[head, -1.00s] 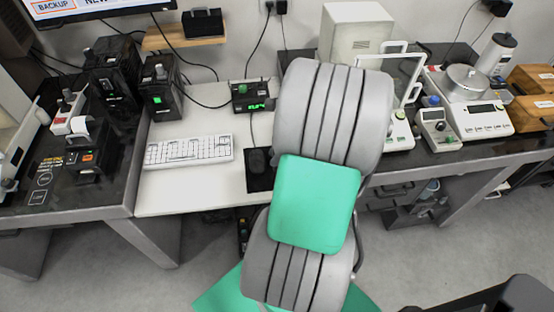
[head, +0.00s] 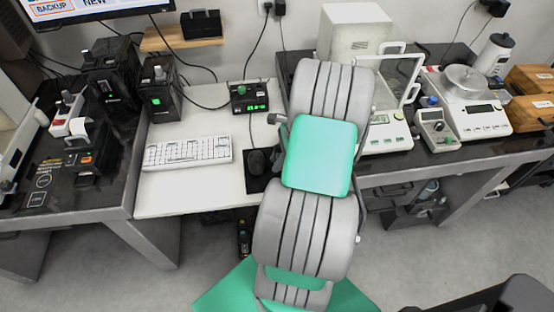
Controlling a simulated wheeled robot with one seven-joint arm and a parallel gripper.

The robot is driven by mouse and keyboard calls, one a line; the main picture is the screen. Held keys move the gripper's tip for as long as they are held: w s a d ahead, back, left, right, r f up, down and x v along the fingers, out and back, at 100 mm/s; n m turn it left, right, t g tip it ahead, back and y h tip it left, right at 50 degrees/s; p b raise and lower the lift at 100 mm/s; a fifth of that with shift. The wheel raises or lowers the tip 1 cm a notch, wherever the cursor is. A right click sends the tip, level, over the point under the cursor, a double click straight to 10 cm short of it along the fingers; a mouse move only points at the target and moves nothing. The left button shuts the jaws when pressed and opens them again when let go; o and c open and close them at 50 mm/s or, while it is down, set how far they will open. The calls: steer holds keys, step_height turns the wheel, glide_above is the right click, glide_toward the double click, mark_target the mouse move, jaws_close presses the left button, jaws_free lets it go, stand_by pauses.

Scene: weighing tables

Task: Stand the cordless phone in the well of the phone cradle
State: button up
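I cannot make out a cordless phone for certain. A dark, narrow object with small coloured spots (head: 244,236) shows below the front edge of the white desk, too small to identify. A black device (head: 202,23) sits on the wooden wall shelf; it may be the phone cradle, but its well cannot be made out. A small black unit with a green display (head: 250,98) stands at the back of the white desk. My arm crosses the middle of the view, and my gripper is hidden behind it. Whether it holds anything does not show.
Black boxes and a small printer (head: 86,158) crowd the left table. Balances, including one with a round pan (head: 465,82), and wooden boxes stand on the right table. Cables hang along the wall.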

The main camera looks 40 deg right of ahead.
steer(key=shift+o, duration=1.4)
steer(key=shift+r, duration=0.1)
